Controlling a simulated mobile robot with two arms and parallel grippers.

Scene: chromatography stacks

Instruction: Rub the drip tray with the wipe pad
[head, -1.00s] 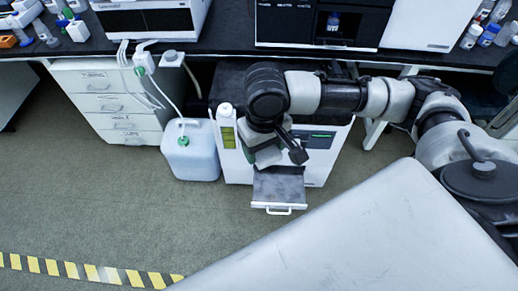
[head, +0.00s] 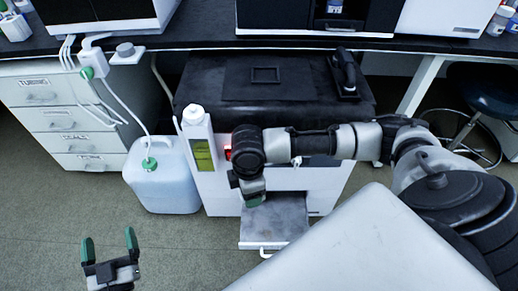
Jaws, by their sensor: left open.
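The drip tray (head: 277,219) is a flat grey tray with a white front handle, pulled out low from the white machine. A black block with a raised grip, which looks like the wipe pad (head: 345,74), sits at the right of the machine's dark top. My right gripper (head: 254,200) points down at the tray's left back edge. One green fingertip shows; its jaws are mostly hidden by the wrist, and I cannot tell whether it touches the tray. My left gripper (head: 109,247) is open and empty over the floor at lower left, with green fingertips apart.
A white jug (head: 163,175) with a green cap and tubing stands left of the machine (head: 325,190). A white bottle-shaped part (head: 199,140) is at the machine's left front. White drawers (head: 75,118) are further left. The bench (head: 190,33) overhangs behind. Floor at lower left is open.

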